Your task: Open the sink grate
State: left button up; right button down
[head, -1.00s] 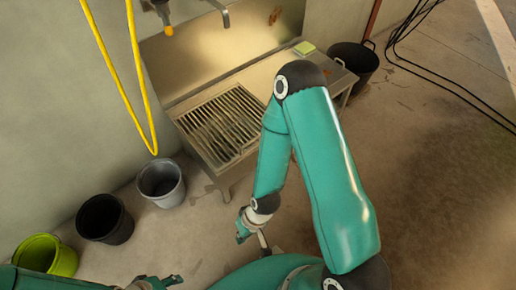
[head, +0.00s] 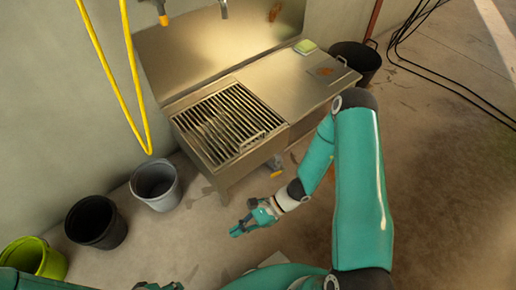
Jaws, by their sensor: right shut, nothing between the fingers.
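The sink grate (head: 222,115), a panel of dark parallel bars, lies flat over the left part of the steel sink unit (head: 296,84). A small handle (head: 251,141) shows at its front right edge. My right gripper (head: 240,229) is shut and empty. In the picture it is below the sink's front edge, apart from the grate. My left gripper (head: 160,287) shows only as a sliver at the bottom edge, and its fingers are cut off.
A grey bucket (head: 155,186), a black bucket (head: 97,222) and a green bucket (head: 35,259) stand left of the sink. A dark bin (head: 357,59) stands at its right. A yellow hose (head: 139,110) hangs at the left.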

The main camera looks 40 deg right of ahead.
jog(key=w+d+f+m+t+h+b, duration=0.1)
jog(key=w+d+m+t+h+b, duration=0.1)
jog(key=w+d+m+t, duration=0.75)
jog(key=w+d+m+t+h+b, duration=0.1)
jog(key=w+d+m+t+h, duration=0.2)
jog(key=d, duration=0.5)
jog(key=w+d+m+t+h, duration=0.2)
jog(key=w+d+h, duration=0.1)
jog(key=d+h, duration=0.4)
pick_arm(q)
notch_tip(320, 180, down, 8)
jog(key=b, duration=0.3)
jog(key=shift+r, duration=0.25)
pick_arm(e)
jog(key=w+f+y, duration=0.1)
jog(key=w, duration=0.8)
jog(key=shift+w+d+f, duration=0.25)
jog(key=shift+d+f, duration=0.15)
jog(key=shift+d, duration=0.05)
jog(key=shift+g, duration=0.25)
